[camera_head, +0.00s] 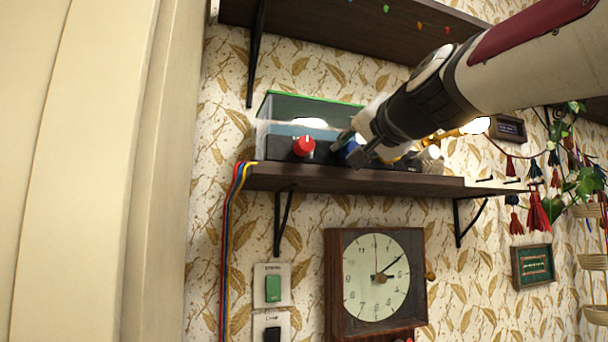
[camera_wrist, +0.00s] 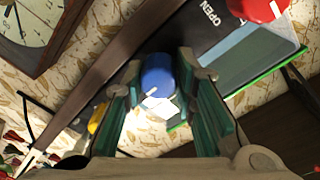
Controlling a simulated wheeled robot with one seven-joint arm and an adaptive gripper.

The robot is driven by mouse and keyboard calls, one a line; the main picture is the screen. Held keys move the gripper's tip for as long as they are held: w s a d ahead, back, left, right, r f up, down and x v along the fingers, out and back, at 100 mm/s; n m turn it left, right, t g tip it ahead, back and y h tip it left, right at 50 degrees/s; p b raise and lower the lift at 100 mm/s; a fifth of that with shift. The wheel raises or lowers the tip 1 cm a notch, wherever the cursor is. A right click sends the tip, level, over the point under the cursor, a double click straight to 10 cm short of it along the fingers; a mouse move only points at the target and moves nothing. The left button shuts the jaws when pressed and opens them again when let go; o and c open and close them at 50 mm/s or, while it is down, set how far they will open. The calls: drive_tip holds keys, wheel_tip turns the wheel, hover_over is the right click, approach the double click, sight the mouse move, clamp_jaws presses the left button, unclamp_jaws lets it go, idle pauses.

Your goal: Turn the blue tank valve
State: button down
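The blue valve (camera_wrist: 157,76) is a round knob with a white mark, on the dark front of a tank (camera_head: 282,110). In the wrist view it sits between the two fingers of my gripper (camera_wrist: 160,72). The fingers stand on either side of it, apart, with narrow gaps seeming to show. In the head view the blue valve (camera_head: 353,147) is mostly hidden behind my gripper (camera_head: 348,152), which reaches in from the right. A red valve (camera_head: 304,146) sits to its left, and its red edge also shows in the wrist view (camera_wrist: 258,8).
The tank stands on a brown wall shelf (camera_head: 400,180) with brackets below. A wooden clock (camera_head: 376,277) and switches (camera_head: 273,287) are under it. Another shelf (camera_head: 345,30) is above. Tassels and a plant hang at right. Coloured cables (camera_head: 229,230) run down at left.

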drive_tip(key=shift+f+n+b, duration=0.1)
drive_tip(key=shift+n+b, duration=0.2)
drive_tip(key=shift+b, duration=0.05)
drive_tip(key=n+b, duration=0.3)
drive_tip(key=b, duration=0.1)
drive_tip(key=shift+w+f+n, duration=0.1)
drive_tip(key=shift+n, duration=0.2)
drive_tip(key=n+b, duration=0.4)
drive_tip(key=shift+a+n+t, duration=0.1)
drive_tip(key=shift+n+t, duration=0.2)
drive_tip(key=n+b, duration=0.3)
drive_tip(key=n, duration=0.1)
drive_tip(key=shift+n+y, duration=0.4)
drive_tip(key=n+b, duration=0.2)
drive_tip(key=n, duration=0.3)
drive_tip(key=shift+y, duration=0.3)
drive_tip(key=c, duration=1.3)
unclamp_jaws()
